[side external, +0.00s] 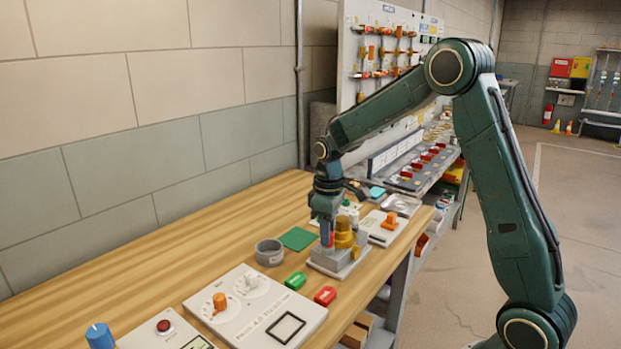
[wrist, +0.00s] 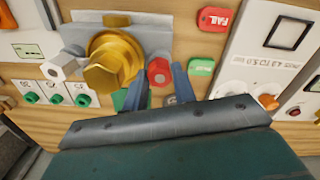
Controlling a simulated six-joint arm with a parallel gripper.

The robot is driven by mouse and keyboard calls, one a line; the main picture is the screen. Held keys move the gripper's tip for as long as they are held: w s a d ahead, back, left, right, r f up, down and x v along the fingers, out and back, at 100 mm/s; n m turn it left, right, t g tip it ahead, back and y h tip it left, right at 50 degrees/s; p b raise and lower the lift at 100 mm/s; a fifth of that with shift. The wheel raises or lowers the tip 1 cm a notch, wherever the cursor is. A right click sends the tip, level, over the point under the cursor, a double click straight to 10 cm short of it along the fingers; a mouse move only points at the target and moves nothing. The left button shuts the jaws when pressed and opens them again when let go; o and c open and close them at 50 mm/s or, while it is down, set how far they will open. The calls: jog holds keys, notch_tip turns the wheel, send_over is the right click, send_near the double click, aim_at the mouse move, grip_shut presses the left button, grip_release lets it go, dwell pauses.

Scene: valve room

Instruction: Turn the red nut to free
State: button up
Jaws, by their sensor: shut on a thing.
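The red nut (wrist: 159,71) sits on a grey fixture, just right of a large brass hex fitting (wrist: 112,62) in the wrist view. My gripper (wrist: 160,82) has one finger on each side of the red nut and is shut on it. In the side external view, my gripper (side external: 326,228) points down at the grey fixture (side external: 336,265), and a bit of red shows between its fingers beside the brass fitting (side external: 344,236). A pale hex nut (wrist: 62,67) is on the brass fitting's other side. The nut's lower part and any marking for free are hidden or too small to read.
A green block (side external: 296,281) and a red block (side external: 325,296) lie in front of the fixture. A white panel with knobs (side external: 262,318) is nearby. A grey ring (side external: 269,253) and green mat (side external: 298,238) lie left. A white box with an orange knob (side external: 390,222) stands right.

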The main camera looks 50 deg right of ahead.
jog(key=shift+r+n, duration=0.1)
jog(key=shift+n, duration=0.5)
jog(key=o, duration=1)
jog(key=shift+m, duration=0.3)
